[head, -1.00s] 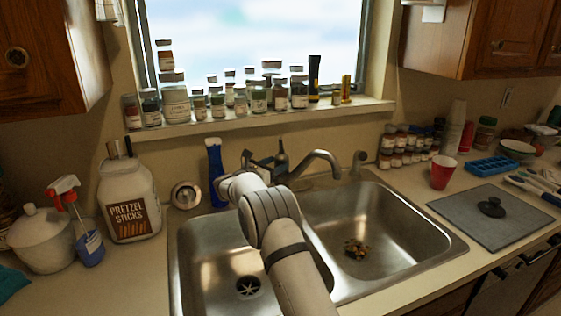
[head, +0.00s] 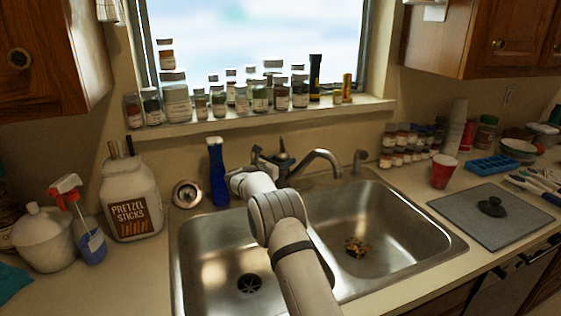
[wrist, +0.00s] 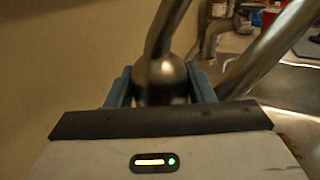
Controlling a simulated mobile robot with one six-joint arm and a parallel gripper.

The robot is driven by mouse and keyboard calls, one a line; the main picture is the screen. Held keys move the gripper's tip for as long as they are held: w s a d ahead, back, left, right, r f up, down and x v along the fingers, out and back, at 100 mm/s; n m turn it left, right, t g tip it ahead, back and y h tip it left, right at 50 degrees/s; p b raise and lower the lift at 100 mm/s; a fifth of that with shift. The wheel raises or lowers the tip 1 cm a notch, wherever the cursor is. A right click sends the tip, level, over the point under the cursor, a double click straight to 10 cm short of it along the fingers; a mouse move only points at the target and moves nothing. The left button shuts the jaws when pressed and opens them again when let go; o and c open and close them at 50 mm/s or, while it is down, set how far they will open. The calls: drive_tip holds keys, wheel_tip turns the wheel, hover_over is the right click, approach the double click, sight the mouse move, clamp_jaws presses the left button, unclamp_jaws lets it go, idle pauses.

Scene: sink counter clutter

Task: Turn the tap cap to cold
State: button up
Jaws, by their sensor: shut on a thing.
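The tap's spout (head: 318,158) arches over the double sink from the faucet behind it. In the wrist view the rounded metal tap cap (wrist: 160,80) sits between the two blue-grey fingers of my gripper (wrist: 160,88), with a metal lever rising from it. My gripper is shut on the cap, one finger on each side. In the head view my gripper (head: 270,160) is at the faucet, and my arm partly hides the tap base. Which side is cold cannot be told.
A blue bottle (head: 217,172) stands close to the left of my gripper. Jars line the window sill (head: 260,119) above. A pretzel jar (head: 130,200) and spray bottle (head: 85,220) stand left. A red cup (head: 444,174) and grey board (head: 491,226) are right.

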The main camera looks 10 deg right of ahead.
drive_tip(key=shift+a, duration=0.15)
drive_tip(key=shift+d+t+b, duration=0.25)
drive_tip(key=shift+t+b, duration=0.05)
drive_tip(key=shift+b, duration=0.1)
drive_tip(key=shift+n+y+b, duration=0.4)
drive_tip(key=shift+b, duration=0.1)
drive_tip(key=n+t+y+b, duration=0.1)
drive_tip(key=b, duration=0.2)
drive_tip(key=n+t+y+b, duration=0.1)
drive_tip(key=t+y+b, duration=0.1)
drive_tip(key=shift+d+f+n+b, duration=0.1)
drive_tip(key=shift+f+n+b, duration=0.1)
drive_tip(key=shift+n+b, duration=0.15)
drive_tip(key=n+t+y+b, duration=0.1)
drive_tip(key=n+y+b, duration=0.1)
drive_tip(key=b, duration=0.2)
drive_tip(key=shift+r+t+y+b, duration=0.15)
drive_tip(key=shift+t+y+b, duration=0.25)
drive_tip(key=shift+r+b, duration=0.3)
drive_tip(key=o, duration=0.7)
drive_tip(key=shift+f, duration=0.2)
